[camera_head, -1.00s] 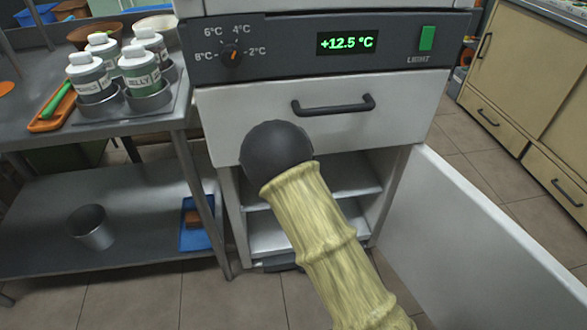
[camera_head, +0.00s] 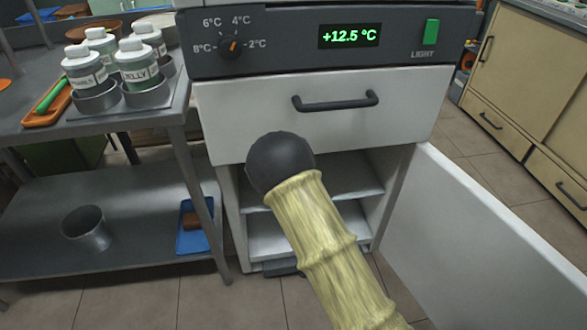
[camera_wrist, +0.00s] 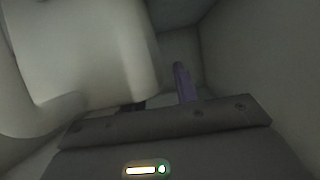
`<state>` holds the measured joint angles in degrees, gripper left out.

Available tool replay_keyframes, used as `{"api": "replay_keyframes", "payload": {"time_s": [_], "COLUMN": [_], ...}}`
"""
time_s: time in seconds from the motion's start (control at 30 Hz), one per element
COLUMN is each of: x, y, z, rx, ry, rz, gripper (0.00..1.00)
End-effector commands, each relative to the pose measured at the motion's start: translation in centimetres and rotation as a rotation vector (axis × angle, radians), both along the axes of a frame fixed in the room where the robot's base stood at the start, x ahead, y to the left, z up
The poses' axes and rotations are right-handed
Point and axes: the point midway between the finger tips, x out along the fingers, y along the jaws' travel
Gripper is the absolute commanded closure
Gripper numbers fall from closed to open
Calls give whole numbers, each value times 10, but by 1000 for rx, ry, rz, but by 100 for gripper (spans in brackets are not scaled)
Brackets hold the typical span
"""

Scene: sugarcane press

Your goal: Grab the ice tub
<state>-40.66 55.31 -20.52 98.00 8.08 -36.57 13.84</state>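A pale, rounded vessel, likely the ice tub (camera_wrist: 85,50), fills the upper left of the wrist view, very close to the camera. A curved pale part at its left may be a handle. My gripper (camera_wrist: 160,90) is right at its lower right side. One purplish finger stands clear to the right of the tub, with a gap between them. The other finger is mostly hidden by the tub, with only a dark bit showing below it. The fingers look apart. In the head view my sleeved arm hides the gripper and the tub.
The white cabinet (camera_head: 230,210) has its lower compartment open, with shelves inside and its door (camera_head: 470,240) swung right. A closed drawer (camera_head: 240,110) is above. A steel table (camera_head: 90,125) with bottles stands left, a metal pot (camera_head: 88,232) on its lower shelf. Pale walls enclose the gripper.

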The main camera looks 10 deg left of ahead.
Motion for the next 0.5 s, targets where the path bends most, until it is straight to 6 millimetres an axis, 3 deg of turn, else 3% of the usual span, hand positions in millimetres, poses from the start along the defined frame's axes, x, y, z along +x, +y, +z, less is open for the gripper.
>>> {"api": "replay_keyframes", "payload": {"time_s": [0.23, 0.37, 0.5], "x": [0, -1, -1], "y": [1, 1, 1], "z": [0, 0, 0], "rx": [0, 0, 0], "ry": [0, 0, 0], "rz": [1, 1, 1], "gripper": [72, 97, 100]}}
